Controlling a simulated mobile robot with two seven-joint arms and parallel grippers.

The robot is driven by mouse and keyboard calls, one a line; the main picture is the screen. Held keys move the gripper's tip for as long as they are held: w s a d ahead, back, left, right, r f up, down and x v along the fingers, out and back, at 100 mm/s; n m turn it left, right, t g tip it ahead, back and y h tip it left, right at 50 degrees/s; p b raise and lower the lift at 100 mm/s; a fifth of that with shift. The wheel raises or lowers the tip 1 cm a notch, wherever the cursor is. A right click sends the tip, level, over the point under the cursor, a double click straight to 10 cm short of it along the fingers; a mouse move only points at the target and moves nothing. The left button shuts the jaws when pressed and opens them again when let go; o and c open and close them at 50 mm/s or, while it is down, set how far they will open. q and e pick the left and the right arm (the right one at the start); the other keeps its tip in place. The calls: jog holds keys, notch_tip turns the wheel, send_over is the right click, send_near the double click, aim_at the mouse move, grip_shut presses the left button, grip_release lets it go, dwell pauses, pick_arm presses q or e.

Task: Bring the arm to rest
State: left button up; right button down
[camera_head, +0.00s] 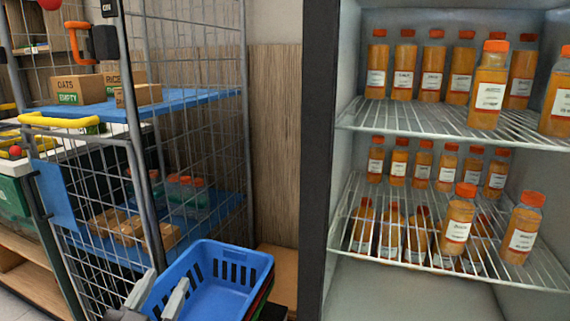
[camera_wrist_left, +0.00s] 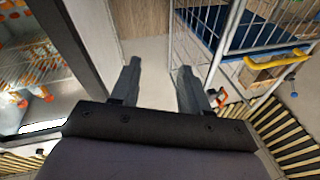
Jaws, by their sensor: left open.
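My left gripper (camera_head: 158,296) shows at the bottom of the head view, its two grey fingers apart. The fingers stand in front of the left side of a blue basket (camera_head: 222,275), and I see nothing between them. In the left wrist view the same gripper (camera_wrist_left: 158,85) is open and empty, with bare floor beyond the fingertips. My right gripper is not in either view.
An open fridge (camera_head: 345,120) with several orange juice bottles (camera_head: 457,225) on wire shelves fills the right. A wire cage trolley (camera_head: 150,190) with blue shelves and cardboard boxes (camera_head: 80,90) stands at the left. A yellow handle (camera_head: 58,121) juts from it.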

pick_arm(q)
jog(key=s+a+f+n+g+y, duration=0.25)
jog(key=s+f+g, duration=0.2)
jog(key=f, duration=0.35)
jog(key=s+a+f+n+g+y, duration=0.1)
jog(key=s+a+f+g+y, duration=0.15)
jog(key=s+f+g, duration=0.4)
jog(key=s+f+m+g+h, duration=0.25)
jog(key=s+f+g, duration=0.25)
jog(key=s+f, duration=0.55)
jog(key=w+d+f+t+h, duration=0.3)
jog(key=w+d+f+t, duration=0.2)
jog(key=w+t, duration=0.1)
notch_tip(320, 180, up, 14)
jog(key=a+p, duration=0.1)
jog(key=p, duration=1.5)
jog(key=shift+s+a+t+y, duration=0.3)
jog(key=shift+y, duration=0.05)
